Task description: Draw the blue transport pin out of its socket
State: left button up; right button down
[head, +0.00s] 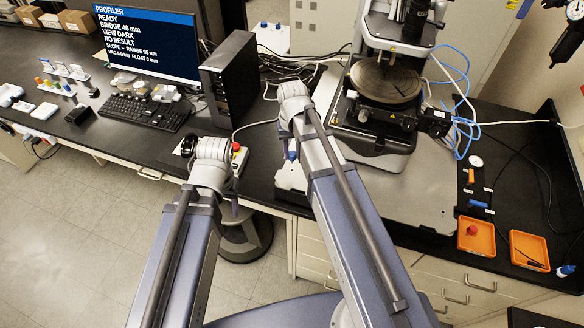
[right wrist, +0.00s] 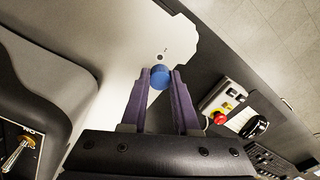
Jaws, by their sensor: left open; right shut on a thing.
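The blue transport pin (right wrist: 160,76) shows its round blue head between the two purple fingers of my right gripper (right wrist: 161,84), which is shut on it. Behind it is a pale plate (right wrist: 125,55) with a small dark mark just past the head. Whether the pin's lower end sits in its socket I cannot tell. In the head view a bit of the pin (head: 291,155) shows below my right wrist, at the profiler's pale base. My left gripper (head: 234,206) is open and apart, near the desk's front edge; its fingers are mostly hidden by my wrist.
The profiler's round stage (head: 386,78) stands behind on the right. A black computer tower (head: 231,78), keyboard (head: 147,111) and monitor (head: 146,40) are at left. A control box with a red button (head: 236,147) is near my left wrist. Orange trays (head: 476,236) lie at right.

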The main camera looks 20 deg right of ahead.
aim_at(292, 154)
jog(key=shift+r+p, duration=1.95)
jog(key=shift+r, duration=0.35)
jog(key=shift+f, duration=0.1)
